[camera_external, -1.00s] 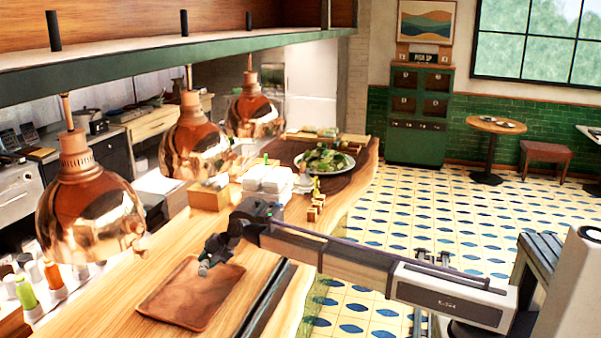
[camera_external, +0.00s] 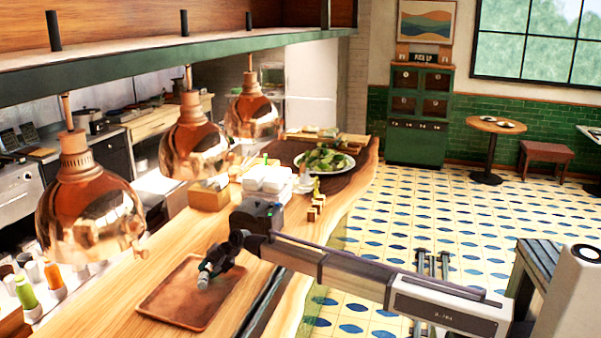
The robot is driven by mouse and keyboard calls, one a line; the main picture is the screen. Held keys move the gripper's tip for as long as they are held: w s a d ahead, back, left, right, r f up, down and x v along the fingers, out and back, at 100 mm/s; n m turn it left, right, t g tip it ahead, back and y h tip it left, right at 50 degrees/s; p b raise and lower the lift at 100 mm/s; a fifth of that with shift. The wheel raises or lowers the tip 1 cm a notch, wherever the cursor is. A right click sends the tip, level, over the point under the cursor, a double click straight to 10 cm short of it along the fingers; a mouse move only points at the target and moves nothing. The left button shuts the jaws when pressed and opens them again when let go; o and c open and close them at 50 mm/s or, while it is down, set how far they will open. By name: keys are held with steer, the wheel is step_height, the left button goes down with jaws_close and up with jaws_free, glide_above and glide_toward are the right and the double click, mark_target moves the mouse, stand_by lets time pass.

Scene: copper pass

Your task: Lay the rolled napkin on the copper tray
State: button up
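The copper tray (camera_external: 165,295) lies flat on the wooden counter in the lower left of the outside view, with its raised rim visible. My gripper (camera_external: 205,274) hangs over the tray's right half, pointing down. A small pale grey roll, which looks like the rolled napkin (camera_external: 203,283), shows at the fingertips, and the fingers appear shut on it. It is seen small and partly hidden by the gripper. I cannot tell whether it touches the tray floor or is just above it.
Copper heat lamps (camera_external: 92,215) hang to the left of the tray. White boxes (camera_external: 268,179), small wooden blocks (camera_external: 316,208) and a salad plate (camera_external: 325,161) stand farther along the counter (camera_external: 190,237). Bottles (camera_external: 54,275) stand at lower left.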

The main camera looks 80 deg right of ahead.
steer(key=shift+o, duration=1.2)
steer(key=shift+r, duration=0.1)
steer(key=shift+r+p, duration=0.4)
steer(key=shift+p, duration=0.1)
steer(key=p+v, duration=0.8)
steer(key=v, duration=0.4)
steer(key=shift+p, duration=0.35)
